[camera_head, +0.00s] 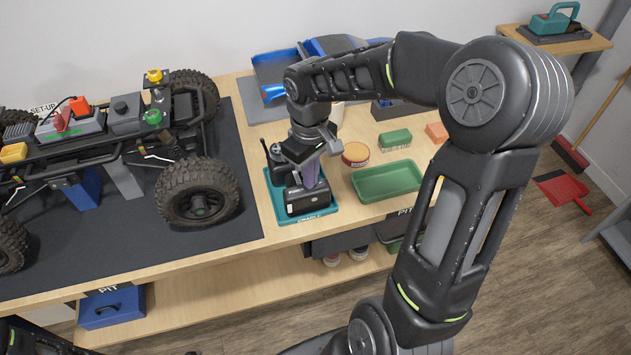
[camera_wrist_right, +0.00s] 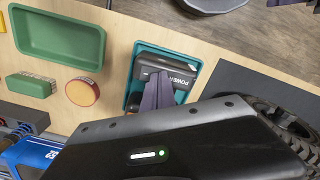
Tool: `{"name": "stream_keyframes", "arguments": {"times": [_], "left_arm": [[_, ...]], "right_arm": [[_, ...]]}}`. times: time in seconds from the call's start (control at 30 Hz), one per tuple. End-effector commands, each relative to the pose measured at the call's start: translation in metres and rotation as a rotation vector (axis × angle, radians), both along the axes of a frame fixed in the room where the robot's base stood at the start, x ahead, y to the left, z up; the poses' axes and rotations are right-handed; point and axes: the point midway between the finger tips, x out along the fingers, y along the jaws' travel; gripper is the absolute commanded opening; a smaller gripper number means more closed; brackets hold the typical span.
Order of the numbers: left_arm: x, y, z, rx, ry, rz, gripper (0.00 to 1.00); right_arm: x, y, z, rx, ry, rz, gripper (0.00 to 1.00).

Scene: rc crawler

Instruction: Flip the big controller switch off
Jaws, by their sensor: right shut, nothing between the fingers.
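The black controller (camera_head: 305,202) sits in a teal cradle tray (camera_head: 283,218) near the table's front edge, right of the dark mat. In the right wrist view, the controller (camera_wrist_right: 150,66) shows the word POWER on its top face, inside the teal tray (camera_wrist_right: 185,52). My right gripper (camera_head: 313,183) is shut and empty, its fingers pointing down at the controller's top. In the right wrist view, the fingers (camera_wrist_right: 158,88) overlap the controller; I cannot tell whether they touch it. The switch is hidden or too small to make out. My left gripper is not in view.
A large-wheeled crawler vehicle (camera_head: 120,130) stands on the dark mat (camera_head: 120,262) to the left.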

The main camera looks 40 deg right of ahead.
Motion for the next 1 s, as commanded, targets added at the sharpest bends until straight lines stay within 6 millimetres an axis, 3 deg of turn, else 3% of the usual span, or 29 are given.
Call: {"name": "stream_keyframes", "arguments": {"times": [0.7, 1.0], "left_arm": [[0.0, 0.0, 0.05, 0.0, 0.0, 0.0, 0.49], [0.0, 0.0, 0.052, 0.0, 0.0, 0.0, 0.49]], "right_arm": [[0.001, 0.0, 0.064, -0.001, -0.002, 0.0, 0.0], [0.001, 0.0, 0.067, -0.001, -0.002, 0.0, 0.0]]}}
